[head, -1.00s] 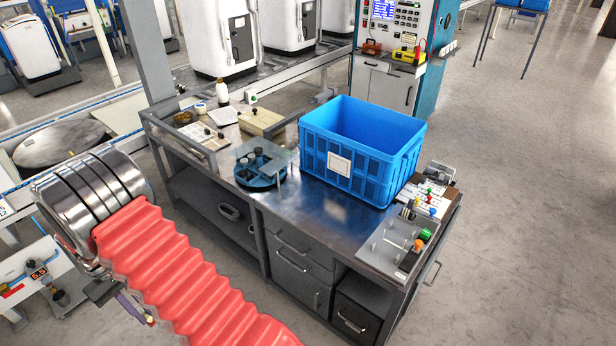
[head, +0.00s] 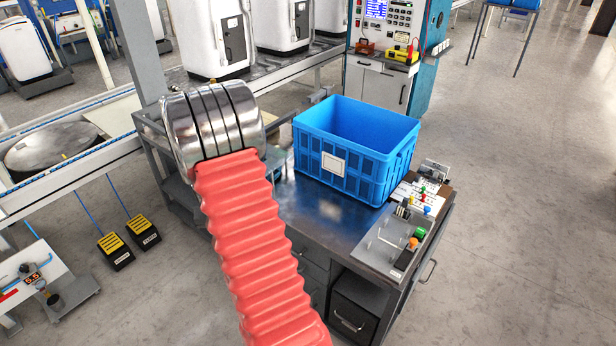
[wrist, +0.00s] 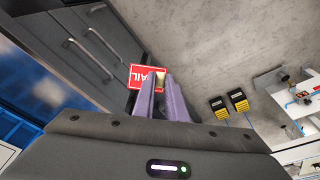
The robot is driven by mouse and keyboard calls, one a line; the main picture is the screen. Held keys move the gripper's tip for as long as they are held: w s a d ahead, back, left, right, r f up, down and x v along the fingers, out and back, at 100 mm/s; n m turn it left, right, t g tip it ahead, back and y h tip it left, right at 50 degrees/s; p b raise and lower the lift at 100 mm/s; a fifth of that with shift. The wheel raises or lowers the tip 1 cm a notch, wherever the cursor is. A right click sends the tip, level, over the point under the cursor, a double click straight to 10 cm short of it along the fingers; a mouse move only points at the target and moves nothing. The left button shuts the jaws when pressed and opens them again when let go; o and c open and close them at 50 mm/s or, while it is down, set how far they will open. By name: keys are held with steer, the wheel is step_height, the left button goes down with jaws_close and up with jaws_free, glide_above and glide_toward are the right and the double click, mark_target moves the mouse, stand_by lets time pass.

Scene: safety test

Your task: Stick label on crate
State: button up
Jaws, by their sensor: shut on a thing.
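A blue crate (head: 385,172) stands open on the dark metal workbench (head: 318,205) in the head view. A blank white rectangle (head: 333,162) sits on its front wall. In the wrist view, my gripper (wrist: 160,78) has two purple fingers shut on a red label (wrist: 138,73) with white lettering, partly covered by the fingers; the letters that show look like "AIL". Blue crate wall shows at the left edge of the wrist view (wrist: 18,95). In the head view my gripper is hidden behind my arm, to the left of the crate.
A panel with switches and coloured knobs (head: 402,240) lies at the bench's right end. A control cabinet (head: 385,60) stands behind the crate. Two yellow-black pedals (head: 115,248) are on the floor at left. Open floor lies to the right.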

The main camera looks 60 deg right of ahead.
steer(key=s+d+r+m+g+h, duration=0.1)
steer(key=s+d+r+m+h, duration=0.1)
steer(key=d, duration=0.8)
steer(key=s+d+r+m+g+h, duration=0.1)
steer(key=s+d+m+h, duration=0.3)
steer(key=d, duration=0.7)
steer(key=s+d+r+m+g+h, duration=0.1)
steer(key=s+d+r+m+h, duration=0.2)
steer(key=d, duration=0.7)
steer(key=s+h, duration=0.2)
steer(key=s, duration=0.1)
steer(key=shift+d+g+h, duration=0.2)
steer(key=shift+g+h, duration=0.1)
steer(key=shift+s+d+r, duration=0.1)
steer(key=shift+d, duration=0.05)
steer(key=shift+s+d, duration=0.25)
steer(key=shift+d, duration=1.2)
steer(key=shift+s+d, duration=0.2)
steer(key=shift+d, duration=1.25)
steer(key=shift+s+d, duration=0.15)
steer(key=shift+d, duration=0.3)
steer(key=o, duration=0.8)
steer(key=shift+o, duration=0.4)
steer(key=o, duration=0.4)
